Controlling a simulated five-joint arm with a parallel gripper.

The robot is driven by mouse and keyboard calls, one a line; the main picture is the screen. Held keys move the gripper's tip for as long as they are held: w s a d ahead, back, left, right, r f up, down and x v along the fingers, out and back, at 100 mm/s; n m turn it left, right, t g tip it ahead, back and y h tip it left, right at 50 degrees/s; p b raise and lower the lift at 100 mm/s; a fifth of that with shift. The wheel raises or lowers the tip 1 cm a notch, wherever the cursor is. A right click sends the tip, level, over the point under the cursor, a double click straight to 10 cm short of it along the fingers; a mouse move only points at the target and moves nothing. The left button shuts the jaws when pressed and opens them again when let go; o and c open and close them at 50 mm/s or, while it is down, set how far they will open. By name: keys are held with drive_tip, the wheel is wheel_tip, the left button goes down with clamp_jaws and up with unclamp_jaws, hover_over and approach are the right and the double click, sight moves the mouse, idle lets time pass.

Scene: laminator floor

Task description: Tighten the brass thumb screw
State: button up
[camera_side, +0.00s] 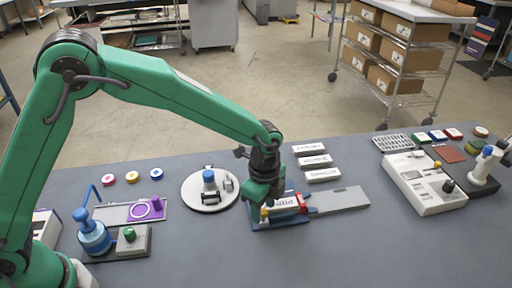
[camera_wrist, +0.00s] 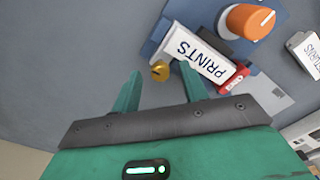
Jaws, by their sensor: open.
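The brass thumb screw (camera_wrist: 160,71) is a small yellow-gold knob beside the near end of the white PRINTS block in the wrist view. It also shows small in the side view (camera_side: 264,212), at the left front of the blue fixture (camera_side: 279,222). My gripper (camera_wrist: 160,67) is open, with its two green fingers apart and the screw appearing between their tips. I cannot tell how far the tips are above it. In the side view my gripper (camera_side: 262,198) is low over the fixture's left end. The PRINTS block (camera_side: 286,203) lies in the fixture.
An orange knob (camera_wrist: 250,21) stands beside the PRINTS block, with a red piece (camera_wrist: 236,79) at the block's far end. Several labelled white blocks (camera_side: 314,161) lie behind. A round plate (camera_side: 193,201) is left, a grey-white machine (camera_side: 428,185) right.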

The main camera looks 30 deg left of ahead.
sight(263, 211)
drive_tip(key=shift+r, duration=0.15)
drive_tip(key=shift+r, duration=3.75)
